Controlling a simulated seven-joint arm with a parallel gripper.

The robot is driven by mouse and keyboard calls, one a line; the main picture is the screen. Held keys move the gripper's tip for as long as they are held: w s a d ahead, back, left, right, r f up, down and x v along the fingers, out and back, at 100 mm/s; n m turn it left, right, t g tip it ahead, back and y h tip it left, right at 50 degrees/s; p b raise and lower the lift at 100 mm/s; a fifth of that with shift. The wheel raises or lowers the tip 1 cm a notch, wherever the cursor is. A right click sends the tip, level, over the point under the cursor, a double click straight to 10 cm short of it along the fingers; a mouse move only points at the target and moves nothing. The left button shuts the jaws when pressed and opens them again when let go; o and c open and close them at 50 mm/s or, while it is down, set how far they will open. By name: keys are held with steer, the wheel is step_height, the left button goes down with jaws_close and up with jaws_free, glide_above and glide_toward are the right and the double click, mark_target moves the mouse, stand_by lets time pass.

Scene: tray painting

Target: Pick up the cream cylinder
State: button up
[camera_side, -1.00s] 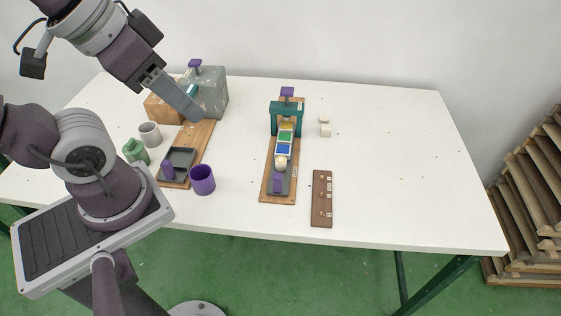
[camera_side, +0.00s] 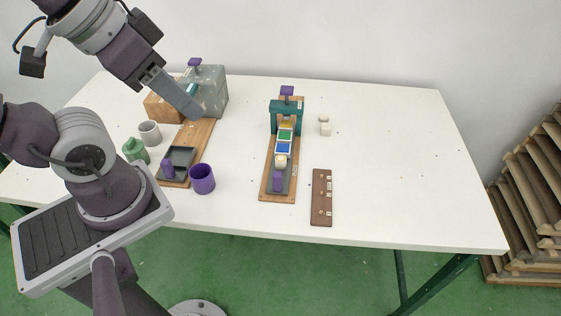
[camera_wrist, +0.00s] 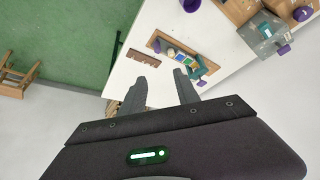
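A small cream round piece, looking like a cylinder (camera_side: 281,160), sits at the near end of the row of coloured squares on a wooden board (camera_side: 268,185). Another small cream piece (camera_side: 325,131), with a tan top, stands on the table right of the board; its exact shape is too small to tell. My gripper (camera_side: 196,117) is high over the left of the table, well left of both pieces. In the wrist view, my gripper (camera_wrist: 160,84) has its two fingers spread apart with nothing between them.
A teal arch (camera_side: 287,106) stands over the board's far end. A brown strip (camera_side: 321,198) lies right of it. A purple cup (camera_side: 202,179), grey cup (camera_side: 150,134), green jar (camera_side: 135,150) and grey box (camera_side: 209,92) are at left. The table's right side is clear.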

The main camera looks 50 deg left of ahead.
steer(key=w+f+n+g, duration=0.2)
steer(key=w+n, duration=0.3)
steer(key=w, duration=0.4)
steer(key=n+g, duration=0.3)
steer(key=n, duration=0.8)
glide_above(281, 159)
step_height(281, 159, down, 19)
steer(key=shift+f, duration=0.1)
steer(key=shift+n+g, duration=0.3)
steer(key=shift+n, duration=0.2)
step_height(281, 159, down, 8)
steer(key=shift+f, duration=0.1)
steer(key=shift+w+f, duration=0.1)
steer(key=shift+f, duration=0.15)
jaws_close()
